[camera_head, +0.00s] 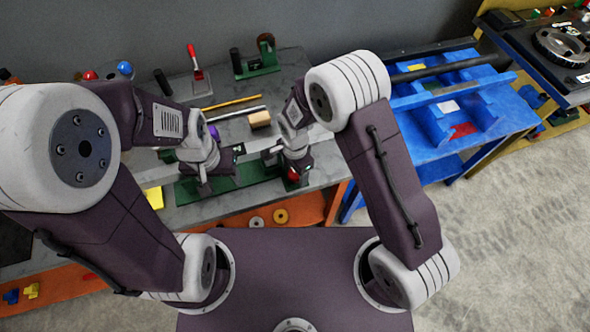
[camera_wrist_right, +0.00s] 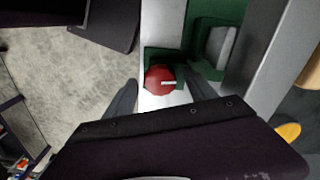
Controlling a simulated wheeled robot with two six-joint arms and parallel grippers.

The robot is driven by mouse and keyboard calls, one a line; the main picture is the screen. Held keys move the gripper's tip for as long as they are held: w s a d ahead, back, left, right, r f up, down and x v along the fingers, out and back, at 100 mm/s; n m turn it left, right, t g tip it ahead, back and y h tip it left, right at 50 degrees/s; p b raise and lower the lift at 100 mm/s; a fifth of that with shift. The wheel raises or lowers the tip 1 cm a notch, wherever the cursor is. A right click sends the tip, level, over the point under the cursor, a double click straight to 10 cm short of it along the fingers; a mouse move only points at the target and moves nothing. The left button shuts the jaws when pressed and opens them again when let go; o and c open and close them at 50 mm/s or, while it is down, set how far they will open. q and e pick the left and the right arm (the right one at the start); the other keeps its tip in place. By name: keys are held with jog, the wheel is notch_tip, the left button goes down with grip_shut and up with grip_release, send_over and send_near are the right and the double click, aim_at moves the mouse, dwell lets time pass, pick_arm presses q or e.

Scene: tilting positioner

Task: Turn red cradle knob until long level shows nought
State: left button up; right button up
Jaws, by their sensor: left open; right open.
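The red cradle knob (camera_wrist_right: 160,80) is round with a white mark and sits at a green bracket (camera_wrist_right: 205,50) in the right wrist view. A bit of red also shows under my right gripper (camera_head: 294,172) in the head view. In the right wrist view my right gripper (camera_wrist_right: 163,95) is open, with one finger on each side of the knob; I cannot tell whether they touch it. My left gripper (camera_head: 204,183) is open above the green cradle base (camera_head: 232,187). The long level's reading cannot be made out; my arms hide part of the fixture.
On the grey bench, a red-handled clamp (camera_head: 196,65), a yellow rod (camera_head: 230,103) and a wooden block (camera_head: 260,119) lie behind the fixture. A blue table (camera_head: 455,150) stands to the right. Rings lie on an orange shelf (camera_head: 305,208) below.

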jog(key=shift+f, duration=0.1)
jog(key=shift+c, duration=0.4)
jog(key=c, duration=1.3)
jog(key=shift+n, duration=0.4)
